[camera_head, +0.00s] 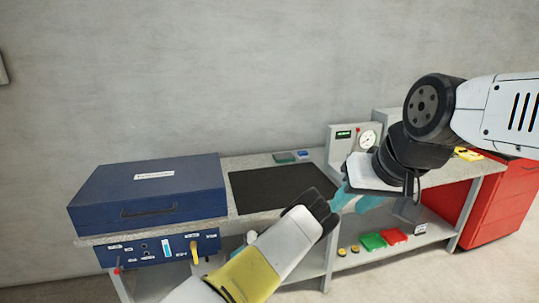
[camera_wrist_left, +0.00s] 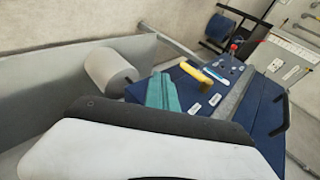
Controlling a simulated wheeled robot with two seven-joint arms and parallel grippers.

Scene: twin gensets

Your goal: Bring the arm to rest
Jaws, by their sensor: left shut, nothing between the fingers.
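My left gripper shows in the left wrist view as teal fingers (camera_wrist_left: 163,93), closed together with nothing between them. They are in front of the blue control panel with the yellow handle (camera_wrist_left: 197,75). In the head view my white and yellow left arm comes in from the bottom and covers most of that gripper. My right gripper (camera_head: 354,198) has teal fingers below its pale wrist, over the right part of the bench. Its fingers partly overlap other parts, so I cannot tell how far apart they are.
A blue case (camera_head: 150,190) sits on the bench at left, above the panel with a yellow handle (camera_head: 195,254). A black mat (camera_head: 270,188) lies bare beside it. A gauge box (camera_head: 343,137) stands behind my right gripper. Green (camera_head: 373,241) and red (camera_head: 394,236) items lie on the lower shelf. A red cabinet (camera_head: 500,205) stands right.

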